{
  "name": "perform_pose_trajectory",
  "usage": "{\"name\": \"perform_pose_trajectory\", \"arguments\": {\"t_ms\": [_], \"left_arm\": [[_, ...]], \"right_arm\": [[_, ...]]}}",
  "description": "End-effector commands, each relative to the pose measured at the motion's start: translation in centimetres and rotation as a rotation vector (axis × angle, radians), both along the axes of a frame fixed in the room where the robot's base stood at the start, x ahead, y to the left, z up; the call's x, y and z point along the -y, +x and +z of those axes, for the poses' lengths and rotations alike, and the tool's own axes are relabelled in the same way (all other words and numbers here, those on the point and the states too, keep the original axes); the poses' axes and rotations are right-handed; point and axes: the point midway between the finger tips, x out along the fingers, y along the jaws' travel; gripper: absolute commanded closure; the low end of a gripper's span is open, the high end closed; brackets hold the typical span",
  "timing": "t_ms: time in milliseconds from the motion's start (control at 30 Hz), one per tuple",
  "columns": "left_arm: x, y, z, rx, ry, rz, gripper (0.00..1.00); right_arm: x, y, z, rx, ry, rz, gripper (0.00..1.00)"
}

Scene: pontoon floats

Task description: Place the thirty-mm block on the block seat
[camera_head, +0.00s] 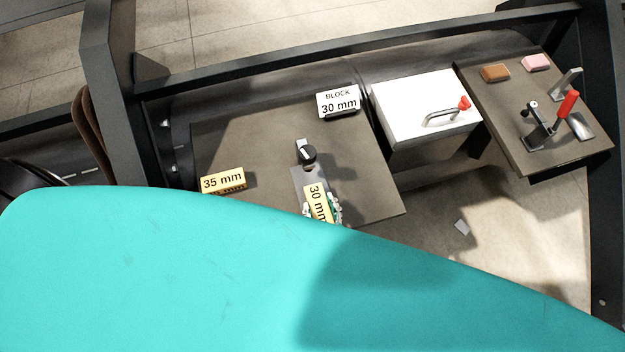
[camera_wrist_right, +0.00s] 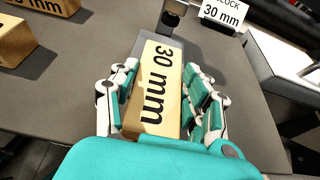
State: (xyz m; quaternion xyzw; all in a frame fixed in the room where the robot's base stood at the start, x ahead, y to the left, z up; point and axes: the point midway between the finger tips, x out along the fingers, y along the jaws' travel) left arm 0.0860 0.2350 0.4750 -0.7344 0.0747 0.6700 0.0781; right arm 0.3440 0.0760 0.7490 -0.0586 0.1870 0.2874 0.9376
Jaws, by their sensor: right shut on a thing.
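The thirty-mm block (camera_head: 318,203) is yellow with "30 mm" on its top. My right gripper (camera_head: 321,212) is shut on it, with a finger on each long side. The right wrist view shows the block (camera_wrist_right: 156,85) lengthwise between the fingers of the gripper (camera_wrist_right: 160,72). A grey metal strip (camera_head: 309,180), which looks like the block seat, runs under or just beyond the block toward a black clamp knob (camera_head: 308,153). I cannot tell whether the block touches the strip. The block's near end is hidden in the head view. My left gripper is not in view.
A yellow 35 mm block (camera_head: 222,181) lies on the brown table (camera_head: 250,140) at left. A "BLOCK 30 mm" sign (camera_head: 338,103) stands behind. A white box (camera_head: 425,105) and a toggle-clamp board (camera_head: 500,100) are at right. My teal body part hides the foreground.

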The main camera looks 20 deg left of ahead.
Motion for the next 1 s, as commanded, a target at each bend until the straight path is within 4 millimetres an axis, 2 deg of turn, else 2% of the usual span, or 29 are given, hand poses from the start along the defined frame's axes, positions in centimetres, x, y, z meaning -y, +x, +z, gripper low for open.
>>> {"name": "perform_pose_trajectory", "arguments": {"t_ms": [100,267,533,600,967,1000], "left_arm": [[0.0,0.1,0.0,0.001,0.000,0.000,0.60],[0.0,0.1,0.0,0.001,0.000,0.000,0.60],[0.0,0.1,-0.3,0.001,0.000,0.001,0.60],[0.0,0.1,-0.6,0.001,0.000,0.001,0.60],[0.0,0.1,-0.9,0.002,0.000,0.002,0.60],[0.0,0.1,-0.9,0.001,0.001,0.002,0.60]], "right_arm": [[-1.2,1.7,0.1,0.002,0.001,0.000,0.87],[-1.8,2.8,0.0,0.000,0.001,0.000,0.87],[-4.1,6.1,0.0,0.001,0.001,0.000,0.87],[-4.1,6.1,-0.7,-0.001,-0.004,0.001,0.87],[-4.0,6.0,-1.0,-0.001,-0.001,-0.001,0.87],[-4.0,6.0,-1.0,-0.001,-0.001,-0.001,0.52]]}}
